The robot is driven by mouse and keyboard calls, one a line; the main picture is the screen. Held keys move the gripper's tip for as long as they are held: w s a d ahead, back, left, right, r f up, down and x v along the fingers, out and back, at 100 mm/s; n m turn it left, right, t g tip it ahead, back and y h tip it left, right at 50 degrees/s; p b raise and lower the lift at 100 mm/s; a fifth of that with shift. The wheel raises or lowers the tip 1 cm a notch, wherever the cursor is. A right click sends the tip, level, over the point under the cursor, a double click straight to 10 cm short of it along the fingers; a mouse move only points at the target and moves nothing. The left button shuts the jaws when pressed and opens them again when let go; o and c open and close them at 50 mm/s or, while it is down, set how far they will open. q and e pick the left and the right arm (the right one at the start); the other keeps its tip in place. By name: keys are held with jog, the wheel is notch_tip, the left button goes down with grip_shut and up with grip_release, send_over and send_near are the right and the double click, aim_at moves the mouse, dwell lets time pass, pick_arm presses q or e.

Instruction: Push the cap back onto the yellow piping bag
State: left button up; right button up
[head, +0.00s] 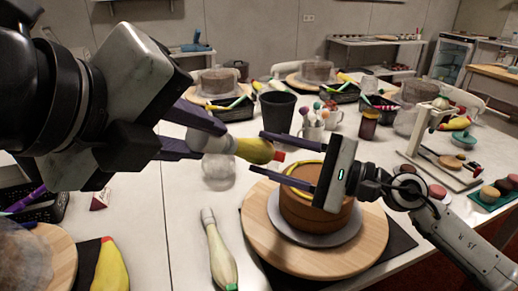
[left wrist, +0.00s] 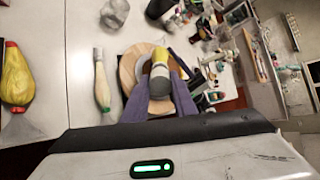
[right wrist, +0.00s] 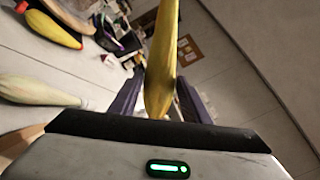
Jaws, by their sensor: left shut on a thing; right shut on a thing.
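The yellow piping bag (head: 253,150) is held up between my two grippers, its narrow end pointing right. My left gripper (head: 206,143) is shut on its pale rear end. The bag also shows in the left wrist view (left wrist: 160,57) and the right wrist view (right wrist: 162,60). The red cap (head: 279,155) shows at the narrow tip; I cannot tell how firmly it sits. My right gripper (head: 262,153) has its fingers on either side of the bag's narrow end, shut on it, with the cap between fingertips and palm. The cap is hidden in the right wrist view.
Below is a cake (head: 312,212) on a round wooden turntable (head: 262,235). A green-tipped pale bag (head: 217,250) lies left of it. A black cup (head: 278,110) and mugs stand behind. Another yellow bag (head: 110,268) lies front left. Table between is fairly clear.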

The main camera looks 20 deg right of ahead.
pick_arm(q)
jog(key=shift+x, duration=1.35)
dwell(0.6)
jog(key=o, duration=1)
jog(key=shift+o, duration=0.2)
jog(key=v, duration=1.2)
